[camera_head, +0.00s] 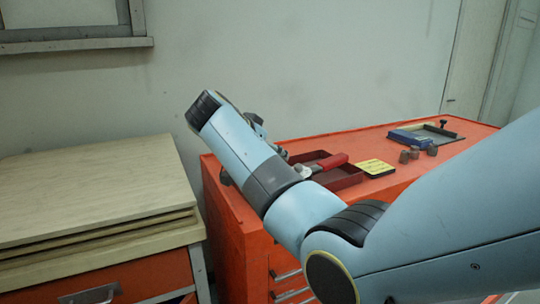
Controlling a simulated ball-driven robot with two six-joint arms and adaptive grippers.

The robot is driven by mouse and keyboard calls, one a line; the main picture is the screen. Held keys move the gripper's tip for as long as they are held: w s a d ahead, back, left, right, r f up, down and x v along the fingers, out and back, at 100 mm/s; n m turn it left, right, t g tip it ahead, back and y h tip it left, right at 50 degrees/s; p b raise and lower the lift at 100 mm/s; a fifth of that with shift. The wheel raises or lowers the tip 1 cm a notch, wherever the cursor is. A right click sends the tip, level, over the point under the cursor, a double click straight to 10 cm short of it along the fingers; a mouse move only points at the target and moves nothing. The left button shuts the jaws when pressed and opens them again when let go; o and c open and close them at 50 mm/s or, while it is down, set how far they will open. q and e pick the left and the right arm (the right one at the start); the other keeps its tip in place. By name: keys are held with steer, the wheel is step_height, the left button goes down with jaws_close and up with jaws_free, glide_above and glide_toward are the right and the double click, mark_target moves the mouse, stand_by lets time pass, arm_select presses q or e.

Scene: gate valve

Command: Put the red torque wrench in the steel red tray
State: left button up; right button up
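The dark red steel tray (347,182) sits on the orange cabinet top, partly hidden behind my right arm. A red handle (331,161), which looks like the red torque wrench, shows over the tray. Its left end meets grey metal parts by my gripper, and I cannot tell whether it rests in the tray or is held above it. My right arm reaches in from the right and bends back over the cabinet. Its gripper (287,157) is mostly hidden behind the forearm, so its fingers cannot be made out. My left gripper is not in view.
A black and yellow block (375,168) lies right of the tray. Several small brown-grey parts (410,155) and a grey tray (440,133) with a blue item (408,139) are farther right. Stacked wooden boards (95,190) lie on the left. The wall is behind.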

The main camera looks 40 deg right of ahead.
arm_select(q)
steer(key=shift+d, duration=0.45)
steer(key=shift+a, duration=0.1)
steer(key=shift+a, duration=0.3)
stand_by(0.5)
